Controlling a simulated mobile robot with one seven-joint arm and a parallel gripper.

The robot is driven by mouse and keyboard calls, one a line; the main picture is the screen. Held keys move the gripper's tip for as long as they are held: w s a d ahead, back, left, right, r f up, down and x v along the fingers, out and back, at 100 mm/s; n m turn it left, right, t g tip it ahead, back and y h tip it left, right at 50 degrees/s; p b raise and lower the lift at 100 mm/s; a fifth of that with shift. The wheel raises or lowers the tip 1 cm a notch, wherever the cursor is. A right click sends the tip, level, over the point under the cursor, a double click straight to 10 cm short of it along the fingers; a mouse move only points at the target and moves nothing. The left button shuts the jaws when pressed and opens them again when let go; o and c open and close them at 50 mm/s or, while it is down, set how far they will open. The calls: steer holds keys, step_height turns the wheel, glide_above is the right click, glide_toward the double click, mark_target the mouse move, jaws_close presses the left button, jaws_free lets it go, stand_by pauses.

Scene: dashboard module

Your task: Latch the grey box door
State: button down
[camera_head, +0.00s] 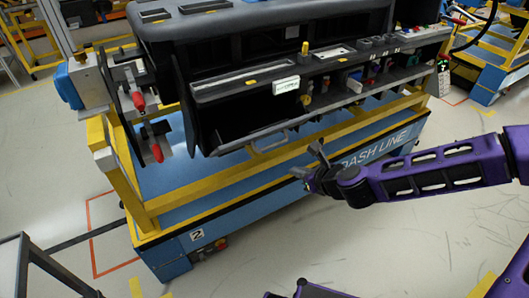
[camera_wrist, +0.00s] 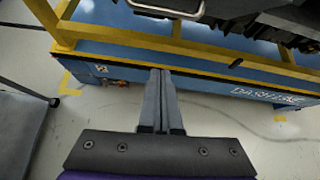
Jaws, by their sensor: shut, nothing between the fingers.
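My gripper (camera_head: 312,165) is shut and empty, in front of the blue and yellow dashboard cart near its lower rail. In the wrist view its two fingers (camera_wrist: 161,72) lie together, over the cart's lower edge and the floor. A light grey box (camera_head: 90,82) with a blue round part sits at the cart's left end in the head view, far left of my gripper. Whether it is the task's box, and how its door and latch stand, I cannot tell. Red-handled clamps (camera_head: 138,102) beside it partly hide it. My gripper touches none of these.
The dark dashboard module (camera_head: 235,80) lies on the cart. A yellow rail (camera_head: 270,150) runs along its front, with a metal loop handle (camera_wrist: 167,10) above it in the wrist view. The floor (camera_head: 330,245) in front is clear. A dark frame (camera_head: 45,265) stands at lower left.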

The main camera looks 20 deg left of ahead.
steer(key=w+a+b, duration=0.1)
steer(key=w+a, duration=0.4)
steer(key=a, duration=0.2)
steer(key=shift+w+a+f+m+b, duration=0.25)
steer(key=shift+a+f+m+b, duration=0.05)
steer(key=shift+a+m, duration=0.1)
steer(key=shift+r, duration=0.1)
stand_by(0.4)
